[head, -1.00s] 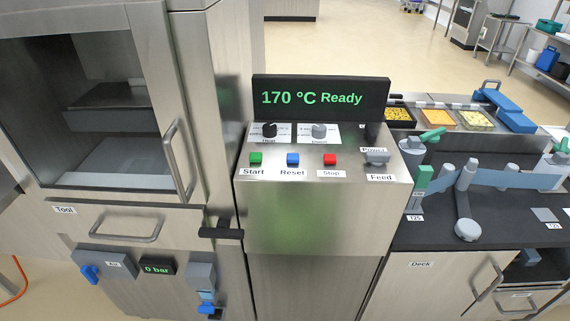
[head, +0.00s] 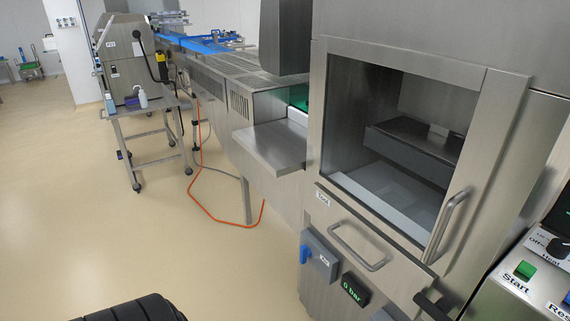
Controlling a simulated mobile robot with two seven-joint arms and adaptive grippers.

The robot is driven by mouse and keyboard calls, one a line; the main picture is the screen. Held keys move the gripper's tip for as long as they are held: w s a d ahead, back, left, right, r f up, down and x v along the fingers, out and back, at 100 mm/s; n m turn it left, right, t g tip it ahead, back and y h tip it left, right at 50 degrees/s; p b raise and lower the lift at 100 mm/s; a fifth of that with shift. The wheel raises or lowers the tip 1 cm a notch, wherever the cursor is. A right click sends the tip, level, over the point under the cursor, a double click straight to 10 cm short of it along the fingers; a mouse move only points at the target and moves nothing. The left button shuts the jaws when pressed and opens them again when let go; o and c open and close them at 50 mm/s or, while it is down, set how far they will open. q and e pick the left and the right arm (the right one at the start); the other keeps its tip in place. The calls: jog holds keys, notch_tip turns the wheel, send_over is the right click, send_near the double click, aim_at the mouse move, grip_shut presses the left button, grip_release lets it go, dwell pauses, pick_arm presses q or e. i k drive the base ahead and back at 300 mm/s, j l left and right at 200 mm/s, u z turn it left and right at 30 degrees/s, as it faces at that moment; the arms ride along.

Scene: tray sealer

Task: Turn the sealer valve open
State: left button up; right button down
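The sealer valve is a grey box (head: 320,256) with a blue handle (head: 304,254) on its left side. It is mounted on the front of the steel sealer, below the drawer, in the lower middle of the head view. The blue handle looks roughly upright. A small black display (head: 355,290) right of the box reads 0 bar in green. No gripper fingers show in the head view.
The sealer's glazed door (head: 400,150) and drawer handle (head: 358,247) are above the valve. A control panel with a green Start button (head: 525,270) stands at right. An orange hose (head: 203,202) hangs to the floor at left. The floor (head: 110,235) left of the sealer is clear.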

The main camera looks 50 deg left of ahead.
aim_at(305, 252)
jog(key=u, duration=1.4)
